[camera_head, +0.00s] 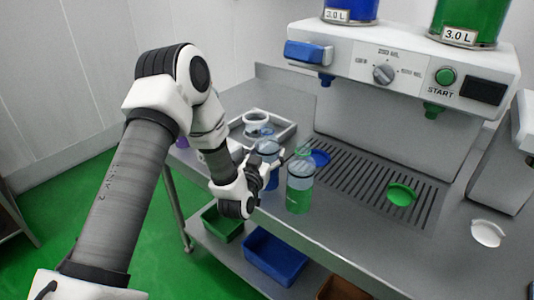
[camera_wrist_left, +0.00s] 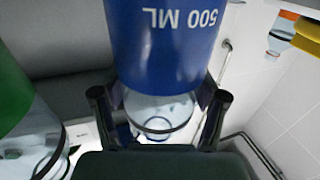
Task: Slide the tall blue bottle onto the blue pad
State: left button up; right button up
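The tall blue bottle (camera_head: 268,148) stands upright on the metal counter, partly hidden by my left gripper (camera_head: 272,168). In the left wrist view, the blue bottle (camera_wrist_left: 165,45), marked 500 ML, sits between my left fingers (camera_wrist_left: 159,112). Their pads lie against both its sides, so the gripper looks shut on it. The blue pad (camera_head: 319,158) is a round disc just right of the bottle, apart from it and partly hidden behind the green bottle. My right gripper is not in view.
A green bottle (camera_head: 300,190) stands close on the right of the gripper; it also shows in the left wrist view (camera_wrist_left: 18,100). A grey tray (camera_head: 285,137) with a white ring lies behind. The dispenser (camera_head: 400,75) rises over a slotted grate with a green pad (camera_head: 401,194).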

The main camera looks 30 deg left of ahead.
pick_arm(q)
jog(key=shift+c, duration=1.3)
jog(key=shift+w+d+f, duration=0.1)
jog(key=shift+w+d, duration=0.05)
jog(key=shift+w, duration=0.3)
jog(key=shift+w+d+b, duration=0.3)
jog(key=shift+w, duration=0.5)
jog(key=shift+w+d+b, duration=0.3)
jog(key=shift+w+b, duration=0.05)
jog(key=shift+w, duration=0.45)
jog(key=shift+w+d+b, duration=0.3)
jog(key=shift+w, duration=0.5)
